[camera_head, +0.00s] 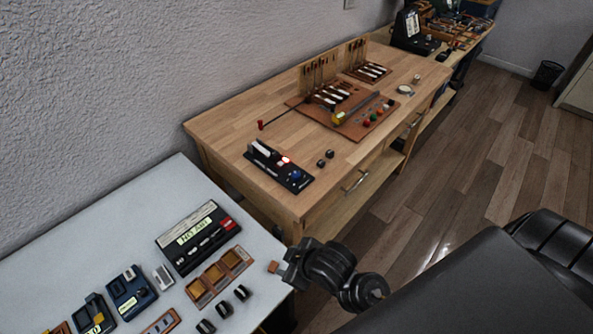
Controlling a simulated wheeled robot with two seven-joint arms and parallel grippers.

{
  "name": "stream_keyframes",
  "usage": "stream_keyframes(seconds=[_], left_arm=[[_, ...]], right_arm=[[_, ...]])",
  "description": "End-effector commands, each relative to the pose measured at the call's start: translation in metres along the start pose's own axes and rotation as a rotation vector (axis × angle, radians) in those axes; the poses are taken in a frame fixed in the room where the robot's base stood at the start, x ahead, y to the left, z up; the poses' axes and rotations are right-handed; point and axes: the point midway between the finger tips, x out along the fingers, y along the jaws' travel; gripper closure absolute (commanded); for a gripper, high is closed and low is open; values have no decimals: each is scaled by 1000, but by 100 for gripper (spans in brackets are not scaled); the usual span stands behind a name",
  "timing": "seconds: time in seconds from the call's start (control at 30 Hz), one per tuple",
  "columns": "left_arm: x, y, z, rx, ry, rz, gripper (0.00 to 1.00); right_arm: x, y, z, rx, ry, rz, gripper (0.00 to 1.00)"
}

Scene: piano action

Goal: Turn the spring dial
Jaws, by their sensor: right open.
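I cannot tell for sure which part is the spring dial. A black panel (279,166) with a white piece, a glowing red light and a blue knob (297,174) lies at the near left of the wooden bench. A small round dial-like piece (405,90) lies farther back on the bench, too small to read. My right gripper (284,266) is open, by the right edge of the white table, well short of both. A small orange-brown block (273,267) shows beside its fingertips; I cannot tell whether they touch. My left gripper is out of view.
The wooden bench (240,115) carries a brown board (365,122) with coloured knobs and racks of hammers. The white table (150,200) holds a black labelled box (198,237), orange trays (219,274) and several small devices. Open floor (480,165) lies to the right.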

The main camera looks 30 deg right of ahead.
Motion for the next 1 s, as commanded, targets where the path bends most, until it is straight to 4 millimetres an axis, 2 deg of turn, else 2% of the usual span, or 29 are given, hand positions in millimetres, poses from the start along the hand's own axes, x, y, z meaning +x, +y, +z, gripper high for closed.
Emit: stream_keyframes(seconds=[0.17, 0.27, 0.3, 0.4, 0.67, 0.83, 1.0], left_arm=[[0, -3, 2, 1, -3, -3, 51], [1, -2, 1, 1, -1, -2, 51], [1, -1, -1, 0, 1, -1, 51], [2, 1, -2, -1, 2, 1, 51], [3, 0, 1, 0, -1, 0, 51], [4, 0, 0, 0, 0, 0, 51], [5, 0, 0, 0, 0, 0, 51]], right_arm=[[-11, 4, 75, 232, -178, 22, 51], [-6, 0, 130, 372, -297, 35, 51], [3, -3, 149, 409, -332, 39, 51], [25, -9, 178, 447, -376, 39, 51], [96, -33, 246, 468, -430, 27, 51], [146, -62, 313, 463, -464, 13, 51], [175, -98, 388, 456, -501, -2, 51]])
